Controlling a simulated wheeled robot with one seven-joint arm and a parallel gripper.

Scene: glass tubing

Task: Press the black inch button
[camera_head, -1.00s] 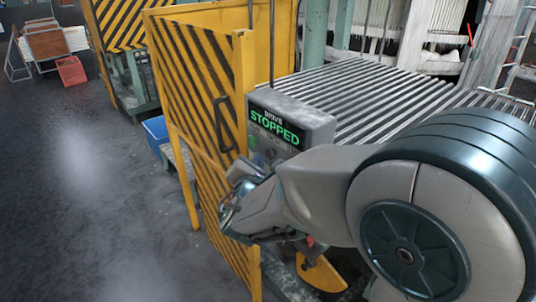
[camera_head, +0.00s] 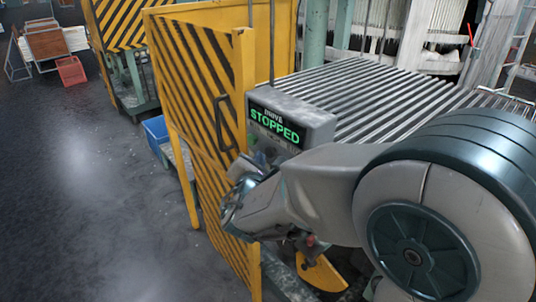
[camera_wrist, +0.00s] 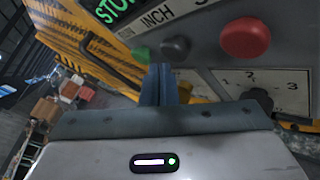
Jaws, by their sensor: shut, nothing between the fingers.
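The black inch button (camera_wrist: 175,48) is a dark round knob on the grey control panel in the wrist view, below the INCH label (camera_wrist: 165,14). A green button (camera_wrist: 142,53) is to its left and a larger red button (camera_wrist: 245,38) to its right. My gripper (camera_wrist: 160,68) is shut and empty, its fingertips just below the green and black buttons in the picture. I cannot tell whether they touch either. In the head view the control box (camera_head: 315,120) shows green STOPPED text, and my wrist hides its button area.
A selector knob (camera_wrist: 260,98) is on a white label, lower right of the fingers. The yellow striped guard (camera_head: 190,80) with a dark handle stands close left of my wrist. A roller bed (camera_head: 370,95) lies behind the box.

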